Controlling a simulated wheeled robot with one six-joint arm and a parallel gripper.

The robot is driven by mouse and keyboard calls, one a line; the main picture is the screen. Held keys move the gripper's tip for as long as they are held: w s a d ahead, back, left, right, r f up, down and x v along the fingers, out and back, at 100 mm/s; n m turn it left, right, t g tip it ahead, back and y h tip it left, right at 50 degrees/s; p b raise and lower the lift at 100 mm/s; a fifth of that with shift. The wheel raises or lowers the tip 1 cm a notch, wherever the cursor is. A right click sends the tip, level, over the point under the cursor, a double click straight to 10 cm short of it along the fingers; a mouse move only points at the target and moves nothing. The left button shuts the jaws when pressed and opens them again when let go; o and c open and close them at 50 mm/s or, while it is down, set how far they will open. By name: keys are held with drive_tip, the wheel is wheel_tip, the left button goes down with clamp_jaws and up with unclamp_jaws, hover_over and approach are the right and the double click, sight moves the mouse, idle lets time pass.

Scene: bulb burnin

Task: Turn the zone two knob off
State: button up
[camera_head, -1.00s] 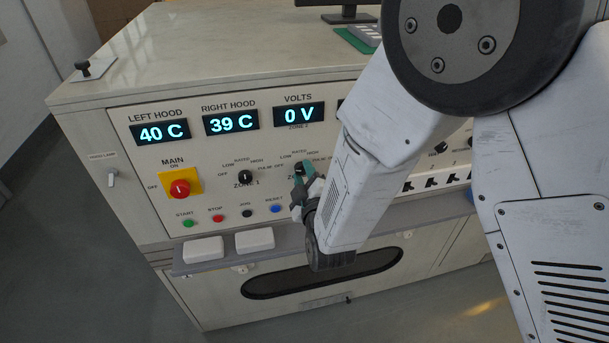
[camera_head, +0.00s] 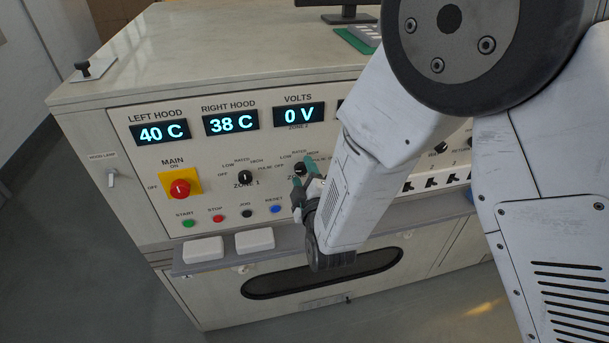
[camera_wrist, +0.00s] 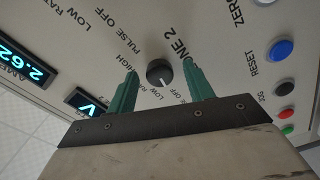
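The zone two knob (camera_head: 300,169) is a black round knob on the panel under the volts display. It also shows in the wrist view (camera_wrist: 159,72), between the two green fingers of my gripper (camera_wrist: 160,68). The fingers are open, with a visible gap on each side of the knob. A pale mark on the knob's lower edge in the wrist view points toward the LOW and OFF labels; I cannot tell exactly which. In the head view my gripper (camera_head: 304,172) is at the knob and partly hides its labels.
The zone one knob (camera_head: 246,176) is to the left, beside the red main switch (camera_head: 180,188) on its yellow plate. A blue reset button (camera_head: 276,209) sits below left of my gripper. A grey ledge (camera_head: 212,263) juts out below. The volts display (camera_head: 298,114) reads 0 V.

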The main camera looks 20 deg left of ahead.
drive_tip(key=v, duration=0.7)
drive_tip(key=shift+s+d, duration=0.25)
drive_tip(key=shift+s, duration=0.1)
